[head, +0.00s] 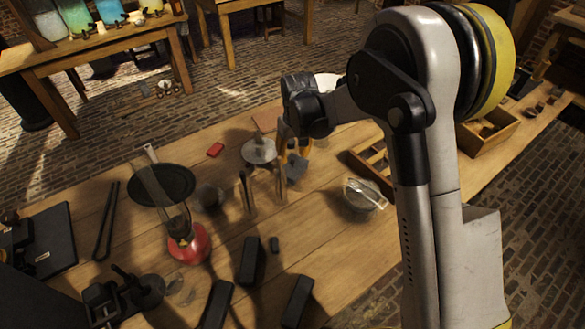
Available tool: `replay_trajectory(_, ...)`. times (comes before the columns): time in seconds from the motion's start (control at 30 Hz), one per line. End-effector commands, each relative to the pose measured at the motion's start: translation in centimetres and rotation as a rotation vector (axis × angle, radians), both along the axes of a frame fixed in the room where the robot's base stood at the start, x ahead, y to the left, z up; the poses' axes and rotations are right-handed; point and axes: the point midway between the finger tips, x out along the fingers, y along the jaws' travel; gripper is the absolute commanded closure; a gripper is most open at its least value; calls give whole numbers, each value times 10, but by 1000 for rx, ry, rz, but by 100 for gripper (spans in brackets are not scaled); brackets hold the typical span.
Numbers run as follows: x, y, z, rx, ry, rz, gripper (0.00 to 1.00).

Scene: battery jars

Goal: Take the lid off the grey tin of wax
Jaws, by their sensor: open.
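A grey round thing with a raised middle (258,151) stands on the wooden table, just left of my gripper; it may be the grey tin with its lid, but I cannot tell for sure. A darker grey rounded thing (208,197) sits nearer, to the left. My gripper (291,168) hangs pointing down over the middle of the table. Its jaws are open, and I see nothing held between them. My wrist and fingers hide part of the table behind them.
A red-based lamp (190,245) with a tall glass, a black pan (162,186), and tongs (106,222) stand left. Several black blocks (250,262) lie in front. A bowl (364,196) and wooden tray (371,168) lie right. Bare tabletop (330,235) shows centre-right.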

Motion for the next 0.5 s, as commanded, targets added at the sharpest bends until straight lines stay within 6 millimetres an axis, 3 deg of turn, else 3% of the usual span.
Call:
replay_trajectory(0.03, 1, 1, -13, 0, 0, 0, 60)
replay_trajectory(0.2, 5, 2, -36, 0, 0, 0, 60)
replay_trajectory(0.43, 5, 2, -36, 0, 0, 0, 60)
replay_trajectory(0.5, 5, 2, -36, 0, 0, 0, 79)
